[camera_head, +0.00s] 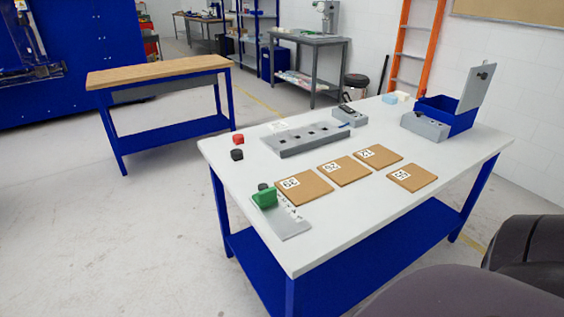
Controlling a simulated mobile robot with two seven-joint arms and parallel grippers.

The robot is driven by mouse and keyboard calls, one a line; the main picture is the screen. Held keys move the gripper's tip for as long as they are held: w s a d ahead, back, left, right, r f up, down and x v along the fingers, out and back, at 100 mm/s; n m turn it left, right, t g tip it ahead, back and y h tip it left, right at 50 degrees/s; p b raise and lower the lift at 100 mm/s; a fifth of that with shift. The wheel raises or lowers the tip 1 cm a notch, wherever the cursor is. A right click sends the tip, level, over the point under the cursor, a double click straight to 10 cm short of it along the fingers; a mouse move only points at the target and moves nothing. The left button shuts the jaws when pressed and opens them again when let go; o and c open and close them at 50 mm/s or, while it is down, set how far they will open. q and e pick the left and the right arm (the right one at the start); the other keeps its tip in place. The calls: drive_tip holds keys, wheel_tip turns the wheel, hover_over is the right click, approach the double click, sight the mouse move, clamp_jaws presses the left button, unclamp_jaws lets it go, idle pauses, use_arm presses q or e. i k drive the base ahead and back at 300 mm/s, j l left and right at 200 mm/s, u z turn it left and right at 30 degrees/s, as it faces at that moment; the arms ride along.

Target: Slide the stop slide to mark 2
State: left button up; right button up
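A green block (264,198), which looks like the stop slide, stands at the far end of a flat grey plate (290,228) near the table's left front corner. Small white marks (289,207) run along the plate's right side from near the block toward the front. Their numbers are too small to read, so I cannot tell which mark the block is at. A dark round knob (263,186) shows just behind the block. Neither of my grippers is in view.
Several brown labelled boards (305,188) lie right of the plate on the white table (350,220). Behind them is a grey block with dark holes (305,140). A red piece (238,138) and a black piece (237,155) sit at the left edge. A blue box (455,118) stands at right.

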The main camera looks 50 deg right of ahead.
sight(267, 196)
drive_tip(key=i+j+z, duration=0.1)
drive_tip(key=z, duration=0.3)
drive_tip(key=i+j+z, duration=0.2)
drive_tip(key=z, duration=0.25)
drive_tip(key=i+j+z, duration=0.1)
drive_tip(key=z, duration=0.3)
drive_tip(key=j+z, duration=0.3)
drive_tip(key=z, duration=0.15)
drive_tip(key=i+j+z, duration=0.1)
drive_tip(key=j+z, duration=0.3)
drive_tip(key=l, duration=0.1)
